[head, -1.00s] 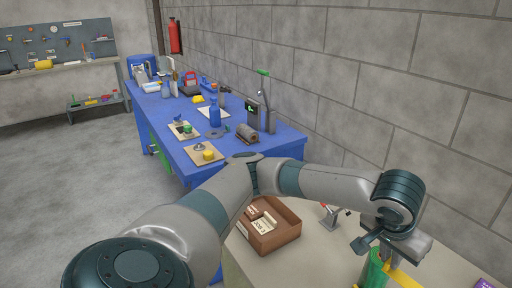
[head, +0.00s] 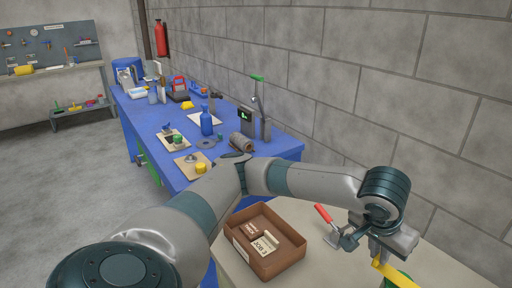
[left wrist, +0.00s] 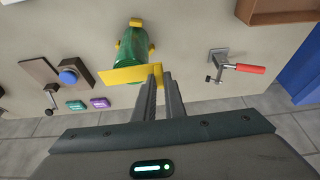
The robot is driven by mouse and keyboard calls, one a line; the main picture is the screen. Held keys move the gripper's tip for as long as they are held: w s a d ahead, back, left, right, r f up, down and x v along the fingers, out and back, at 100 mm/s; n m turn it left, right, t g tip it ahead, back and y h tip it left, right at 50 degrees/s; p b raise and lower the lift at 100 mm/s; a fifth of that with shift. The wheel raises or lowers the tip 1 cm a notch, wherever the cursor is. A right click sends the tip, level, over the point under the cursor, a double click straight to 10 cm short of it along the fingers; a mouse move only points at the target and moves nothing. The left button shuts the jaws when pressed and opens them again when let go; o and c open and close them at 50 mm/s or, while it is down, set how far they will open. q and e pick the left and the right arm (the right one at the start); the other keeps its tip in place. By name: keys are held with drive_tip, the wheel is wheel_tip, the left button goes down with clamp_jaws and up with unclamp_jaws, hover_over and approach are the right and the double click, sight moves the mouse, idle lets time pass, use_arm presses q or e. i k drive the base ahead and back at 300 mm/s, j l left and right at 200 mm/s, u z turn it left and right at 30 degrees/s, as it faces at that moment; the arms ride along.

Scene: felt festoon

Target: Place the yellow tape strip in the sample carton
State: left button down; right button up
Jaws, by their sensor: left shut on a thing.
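The yellow tape strip (head: 396,274) is at the lower right in the head view. It also shows in the left wrist view (left wrist: 125,74), crossing in front of a green rounded object (left wrist: 137,45). My left gripper (left wrist: 157,78) is shut on the strip near one end; in the head view the gripper (head: 378,252) is partly hidden by my wrist. The sample carton, taken to be the open brown box (head: 282,268), stands to the left of the gripper with labelled packets inside. Its edge shows at the top right in the left wrist view (left wrist: 280,18). My right gripper is not in view.
A red-handled clamp (head: 325,216) stands between the carton and my gripper. The left wrist view shows a blue button (left wrist: 69,76), a lever (left wrist: 50,98), and green (left wrist: 76,105) and purple (left wrist: 100,102) pieces. A blue workbench (head: 160,118) with tools stands behind.

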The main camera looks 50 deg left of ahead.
sight(277, 259)
drive_tip(key=i+j, duration=0.1)
drive_tip(key=j, duration=0.45)
drive_tip(key=i+j, duration=0.1)
drive_tip(key=j, duration=0.45)
drive_tip(key=i+j, duration=0.1)
drive_tip(key=j, duration=0.45)
